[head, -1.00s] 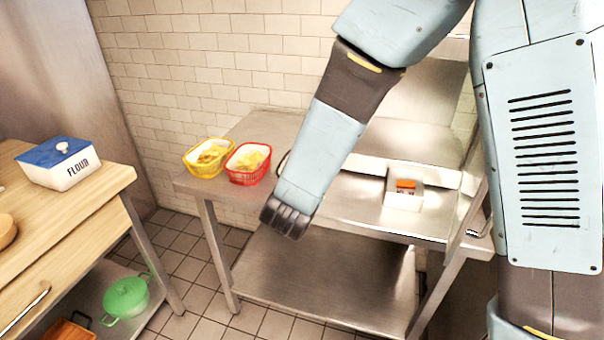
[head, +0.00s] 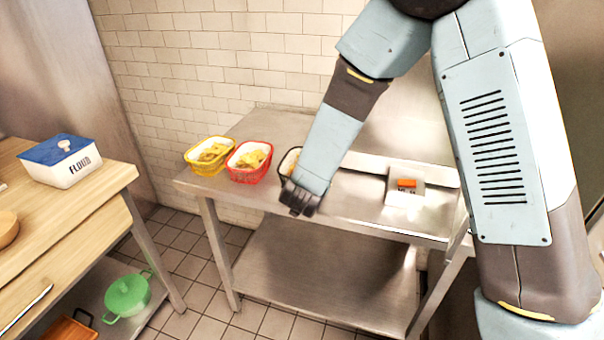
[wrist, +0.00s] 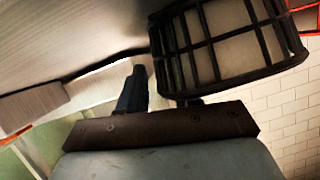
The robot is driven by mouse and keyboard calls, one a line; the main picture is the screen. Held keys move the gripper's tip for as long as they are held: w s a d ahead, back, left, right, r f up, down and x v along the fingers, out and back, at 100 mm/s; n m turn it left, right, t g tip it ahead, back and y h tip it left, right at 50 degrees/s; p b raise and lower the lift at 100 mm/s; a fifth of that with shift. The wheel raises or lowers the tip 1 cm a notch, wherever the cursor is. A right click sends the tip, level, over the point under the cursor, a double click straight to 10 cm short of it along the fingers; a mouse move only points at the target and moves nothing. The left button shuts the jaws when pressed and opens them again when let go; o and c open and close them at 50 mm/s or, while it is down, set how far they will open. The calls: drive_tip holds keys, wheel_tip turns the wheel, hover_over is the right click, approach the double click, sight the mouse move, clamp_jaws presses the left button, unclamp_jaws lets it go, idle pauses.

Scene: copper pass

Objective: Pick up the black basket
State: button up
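The black basket (head: 284,161) stands on the steel table, to the right of the red basket and partly hidden behind my forearm. It has pale contents. In the wrist view the black basket (wrist: 232,50) fills the upper right, with dark bars over a pale inside. My gripper (head: 299,200) is at the table's front edge, just in front of the basket. In the wrist view one finger of my gripper (wrist: 160,92) stands just left of the basket. The other finger is mostly hidden by the basket. A gap shows between them, and no grasp is visible.
A red basket (head: 249,176) and a yellow basket (head: 190,166) stand on the steel table (head: 350,208) to the left. A white scale-like box with an orange item (head: 406,184) is to the right. A wooden counter with a flour box (head: 62,165) stands at left.

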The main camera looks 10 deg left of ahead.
clamp_jaws()
drive_tip(key=shift+r, duration=0.15)
idle(0.5)
